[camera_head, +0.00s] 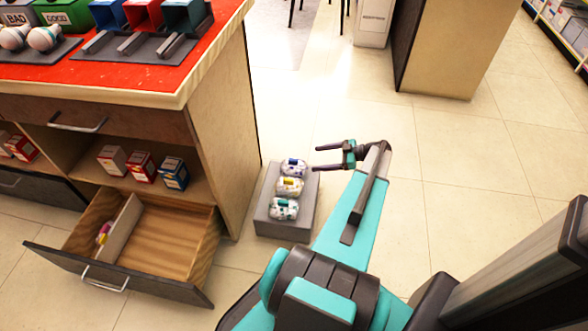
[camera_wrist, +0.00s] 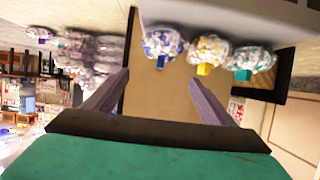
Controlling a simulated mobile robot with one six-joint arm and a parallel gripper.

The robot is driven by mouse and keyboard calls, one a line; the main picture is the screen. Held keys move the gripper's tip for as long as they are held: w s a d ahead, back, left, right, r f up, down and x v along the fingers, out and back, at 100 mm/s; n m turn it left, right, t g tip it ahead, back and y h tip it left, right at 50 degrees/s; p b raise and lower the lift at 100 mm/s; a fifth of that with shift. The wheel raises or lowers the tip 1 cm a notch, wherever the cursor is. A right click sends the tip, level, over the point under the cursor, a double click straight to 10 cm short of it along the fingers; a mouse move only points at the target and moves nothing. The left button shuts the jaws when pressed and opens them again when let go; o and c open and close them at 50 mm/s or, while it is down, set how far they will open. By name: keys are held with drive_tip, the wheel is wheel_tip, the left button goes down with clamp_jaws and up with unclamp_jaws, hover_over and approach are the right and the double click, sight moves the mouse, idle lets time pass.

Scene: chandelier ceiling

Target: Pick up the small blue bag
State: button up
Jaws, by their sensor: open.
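A small white bag with blue markings (camera_head: 293,168) is the farthest of three bags on a low grey block beside the counter. In the wrist view the blue bag (camera_wrist: 162,42) is at the top, nearly in line with the gap between my fingers. My gripper (camera_head: 317,158) is open and empty, just right of the blue bag in the head view, its fingers pointing left. My fingers (camera_wrist: 160,77) also show spread apart in the wrist view, with nothing between them. A gap seems to separate them from the bag.
A yellow-marked bag (camera_head: 290,186) and a teal-marked bag (camera_head: 284,209) sit close beside it on the grey block (camera_head: 284,231). The counter side (camera_head: 222,120) and open drawer (camera_head: 168,240) are to the left. Floor (camera_head: 400,220) is clear to the right.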

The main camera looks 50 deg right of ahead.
sight(294, 160)
drive_tip(key=b+x, duration=0.1)
drive_tip(key=x, duration=0.6)
drive_tip(key=shift+w+a+f, duration=0.1)
drive_tip(key=shift+b+x, duration=0.9)
drive_tip(key=shift+x, duration=1.7)
